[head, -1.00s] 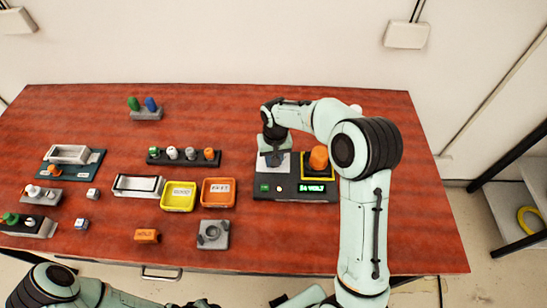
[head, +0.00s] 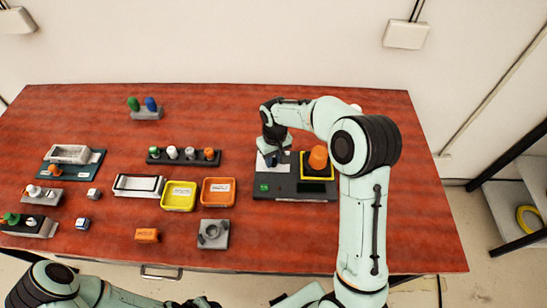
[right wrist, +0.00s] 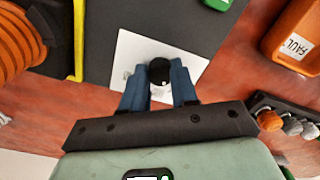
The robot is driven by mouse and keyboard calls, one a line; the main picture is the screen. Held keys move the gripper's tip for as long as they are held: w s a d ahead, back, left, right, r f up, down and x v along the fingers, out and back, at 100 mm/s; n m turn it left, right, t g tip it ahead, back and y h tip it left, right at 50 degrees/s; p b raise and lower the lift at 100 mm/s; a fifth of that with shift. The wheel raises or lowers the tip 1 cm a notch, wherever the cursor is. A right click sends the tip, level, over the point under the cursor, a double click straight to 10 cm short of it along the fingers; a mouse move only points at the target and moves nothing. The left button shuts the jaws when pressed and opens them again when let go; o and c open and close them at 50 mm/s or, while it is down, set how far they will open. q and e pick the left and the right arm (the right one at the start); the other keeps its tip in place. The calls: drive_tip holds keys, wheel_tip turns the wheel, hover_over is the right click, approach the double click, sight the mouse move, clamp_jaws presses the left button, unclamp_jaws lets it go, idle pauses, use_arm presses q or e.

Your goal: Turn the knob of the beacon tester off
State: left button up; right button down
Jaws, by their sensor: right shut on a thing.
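The beacon tester (head: 288,187) is a dark grey box on the right half of the table. An orange beacon (head: 318,157) stands in its yellow-framed bay, and its front display (head: 312,200) is dark. My right gripper (head: 270,161) is over the white plate at the tester's left side. In the right wrist view, its blue fingers (right wrist: 160,88) are shut on a black round knob (right wrist: 159,70) above the white plate (right wrist: 128,52). The knob's pointer direction is hidden. My left gripper (head: 202,303) barely shows at the bottom edge; its jaws cannot be made out.
Yellow (head: 178,196) and orange (head: 218,191) trays stand left of the tester. A dark rack (head: 183,157) with several coloured pegs lies behind them. A grey fixture (head: 213,234) and an orange block (head: 147,235) are in front. The table right of my right arm is clear.

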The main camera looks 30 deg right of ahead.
sight(275, 160)
drive_tip(key=shift+w+r, duration=0.1)
drive_tip(key=c, duration=0.9)
unclamp_jaws()
drive_tip(key=shift+o, duration=0.2)
use_arm(q)
drive_tip(key=shift+w+r+p, duration=0.55)
drive_tip(key=shift+w+r, duration=0.15)
drive_tip(key=shift+r, duration=0.05)
use_arm(e)
wheel_tip(275, 160, up, 13)
drive_tip(key=shift+d+r, duration=0.2)
use_arm(q)
drive_tip(key=shift+s, duration=0.15)
use_arm(e)
drive_tip(key=shift+f, duration=0.1)
